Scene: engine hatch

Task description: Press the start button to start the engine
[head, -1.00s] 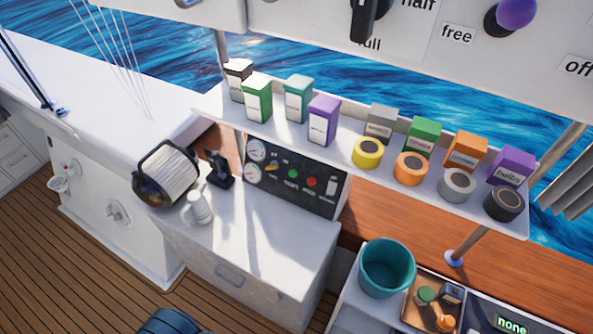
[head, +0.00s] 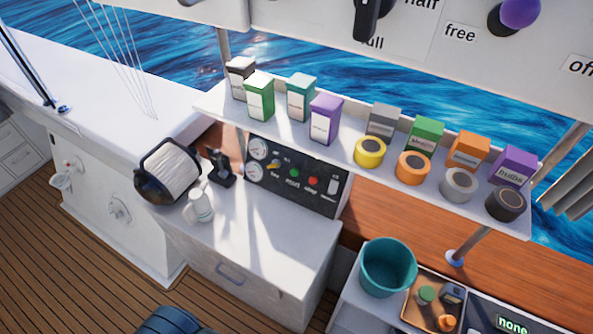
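The dark engine panel (head: 298,176) stands upright at the back of a white cabinet, under the shelf. It carries two round gauges (head: 257,149) at its left end and a yellow key or switch (head: 273,166). A green button (head: 294,173) sits near its middle, with a small label below that looks like "start". A red button (head: 313,181) sits to the right of it. A dark rounded part at the bottom edge looks like one of my own arm links. Neither of my grippers shows in the head view.
A shelf (head: 225,103) above the panel holds several boxes and tape rolls. A black lever (head: 220,168), a rope reel (head: 168,172) and a white mug (head: 198,206) stand left of the panel. A teal bucket (head: 387,267) stands right. The cabinet top (head: 262,226) before the panel is clear.

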